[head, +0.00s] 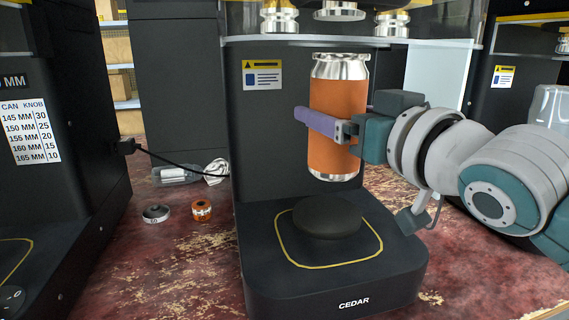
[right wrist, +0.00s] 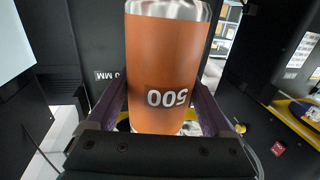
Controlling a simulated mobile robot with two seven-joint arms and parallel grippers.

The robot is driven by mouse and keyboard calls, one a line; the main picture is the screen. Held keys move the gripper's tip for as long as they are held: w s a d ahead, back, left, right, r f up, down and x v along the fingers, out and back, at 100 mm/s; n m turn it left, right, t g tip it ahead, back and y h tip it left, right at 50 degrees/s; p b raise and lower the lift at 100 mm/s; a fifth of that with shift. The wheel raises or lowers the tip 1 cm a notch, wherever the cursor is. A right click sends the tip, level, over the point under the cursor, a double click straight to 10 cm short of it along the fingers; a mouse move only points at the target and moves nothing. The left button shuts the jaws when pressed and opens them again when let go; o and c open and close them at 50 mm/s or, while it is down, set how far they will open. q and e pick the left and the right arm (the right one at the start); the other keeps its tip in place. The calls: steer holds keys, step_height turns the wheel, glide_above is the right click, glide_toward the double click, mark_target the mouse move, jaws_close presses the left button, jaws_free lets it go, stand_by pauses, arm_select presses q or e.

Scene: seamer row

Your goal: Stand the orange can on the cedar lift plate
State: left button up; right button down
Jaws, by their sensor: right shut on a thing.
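The orange can (head: 336,98) has silver ends and is held upright in the air. It also fills the middle of the right wrist view (right wrist: 165,70), where an upside-down "500" shows on its side. My right gripper (head: 335,127) comes from the right and is shut on the can around its middle, one purple finger across its front. The cedar lift plate (head: 327,217) is a round black disc on the machine base marked CEDAR (head: 335,282). The can hangs above the plate, with a gap between them. My left gripper is not in view.
Silver seamer heads (head: 338,11) hang just above the can. A yellow line surrounds the plate. On the red worn table left of the base lie a small grey round part (head: 155,213) and a small orange-and-silver part (head: 202,210). A black machine (head: 60,150) with a can-knob chart stands left.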

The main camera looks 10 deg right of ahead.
mark_target(330, 162)
steer(key=shift+w, duration=0.45)
step_height(330, 162, down, 3)
steer(key=shift+s+r+b, duration=0.1)
steer(key=shift+r+b, duration=0.1)
steer(key=shift+b, duration=0.35)
step_height(330, 162, down, 4)
steer(key=shift+r+b, duration=0.1)
steer(key=shift+b, duration=0.7)
steer(key=shift+f, duration=0.25)
steer(key=shift+w+r, duration=0.1)
steer(key=shift+w, duration=0.1)
jaws_free()
steer(key=shift+f, duration=0.25)
